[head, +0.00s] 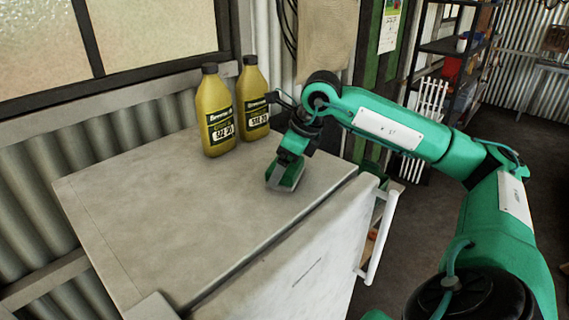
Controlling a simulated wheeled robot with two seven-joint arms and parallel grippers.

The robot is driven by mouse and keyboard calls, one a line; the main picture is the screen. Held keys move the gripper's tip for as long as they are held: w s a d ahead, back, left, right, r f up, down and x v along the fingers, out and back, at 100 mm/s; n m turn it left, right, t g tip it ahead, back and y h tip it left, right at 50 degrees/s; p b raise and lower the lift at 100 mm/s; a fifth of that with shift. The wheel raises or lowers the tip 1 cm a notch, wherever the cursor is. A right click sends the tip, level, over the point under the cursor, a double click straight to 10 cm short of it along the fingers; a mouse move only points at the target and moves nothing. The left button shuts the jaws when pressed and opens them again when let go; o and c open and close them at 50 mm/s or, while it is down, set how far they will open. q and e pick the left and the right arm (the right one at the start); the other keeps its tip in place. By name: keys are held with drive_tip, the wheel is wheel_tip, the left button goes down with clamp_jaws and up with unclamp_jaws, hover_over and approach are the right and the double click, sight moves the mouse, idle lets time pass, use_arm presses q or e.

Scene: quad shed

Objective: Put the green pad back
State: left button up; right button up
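My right arm reaches in from the right over a worn white cabinet top (165,215). My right gripper (284,178) points down at the cabinet top, near its right edge. A small dark green patch (291,172) shows between the greyish sides at the gripper's tip. It may be the green pad, but it is too small and too covered to be sure. I cannot tell whether the fingers are closed on it or whether it touches the surface. My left gripper is not in view.
Two yellow oil bottles with dark caps, a nearer one (215,115) and a farther one (253,100), stand upright behind and left of the gripper. The cabinet's front has a white handle (380,240). The top's left and front are clear. A shelf rack (445,48) stands behind.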

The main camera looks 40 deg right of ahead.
drive_tip(key=shift+f, duration=0.2)
drive_tip(key=o, duration=0.8)
drive_tip(key=shift+c, duration=0.2)
drive_tip(key=shift+r, duration=0.15)
drive_tip(key=shift+r, duration=0.2)
drive_tip(key=b+v, duration=0.2)
drive_tip(key=v, duration=0.9)
drive_tip(key=shift+s+r, duration=0.25)
drive_tip(key=shift+r, duration=0.1)
